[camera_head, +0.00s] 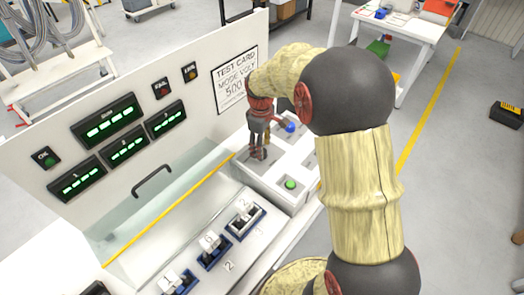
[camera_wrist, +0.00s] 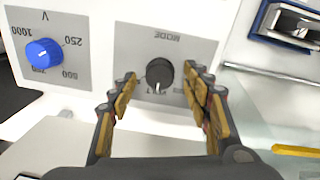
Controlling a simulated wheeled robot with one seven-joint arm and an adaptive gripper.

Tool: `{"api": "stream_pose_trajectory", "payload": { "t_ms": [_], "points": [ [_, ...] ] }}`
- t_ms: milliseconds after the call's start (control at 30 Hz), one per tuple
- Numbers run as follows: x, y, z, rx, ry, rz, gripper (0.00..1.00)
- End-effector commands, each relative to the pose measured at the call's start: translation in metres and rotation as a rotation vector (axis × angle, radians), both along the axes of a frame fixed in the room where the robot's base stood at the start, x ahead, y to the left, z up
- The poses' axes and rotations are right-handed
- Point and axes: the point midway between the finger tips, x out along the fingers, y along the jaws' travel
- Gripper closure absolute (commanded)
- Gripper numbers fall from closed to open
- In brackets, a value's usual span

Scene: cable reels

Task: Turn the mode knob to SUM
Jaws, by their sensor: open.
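The black round mode knob (camera_wrist: 160,73) sits on a grey plate (camera_wrist: 125,45) whose MODE label appears upside down in the wrist view. A small white mark shows at the knob's lower edge, beside partly hidden lettering that I cannot read fully. My gripper (camera_wrist: 161,84) is open, with one finger on each side of the knob. I cannot tell whether the fingers touch it. In the head view my gripper (camera_head: 258,154) points down at the white console panel, and the mode knob is hidden there.
A blue knob (camera_wrist: 43,53) marked V, 250, 500 and 1000 is beside the mode plate. A green button (camera_head: 290,184) is on the near panel. An upright white board with a test card (camera_head: 237,80) stands close behind my gripper. Switches (camera_head: 213,250) line the front.

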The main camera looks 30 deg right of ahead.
Motion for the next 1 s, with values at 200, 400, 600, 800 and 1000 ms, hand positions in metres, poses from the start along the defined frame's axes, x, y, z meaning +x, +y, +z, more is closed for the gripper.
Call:
{"api": "stream_pose_trajectory", "payload": {
  "t_ms": [200, 400, 600, 800, 1000],
  "points": [
    [0.001, -0.001, -0.019, 0.0, 0.0, -0.001, 0.51],
    [0.001, -0.001, -0.021, 0.0, -0.001, -0.001, 0.51],
    [0.001, -0.001, -0.021, 0.0, -0.001, -0.001, 0.57],
    [0.001, -0.001, -0.021, 0.0, -0.001, -0.001, 0.68],
    [0.001, -0.001, -0.021, 0.0, -0.001, -0.001, 0.8]
  ]
}}
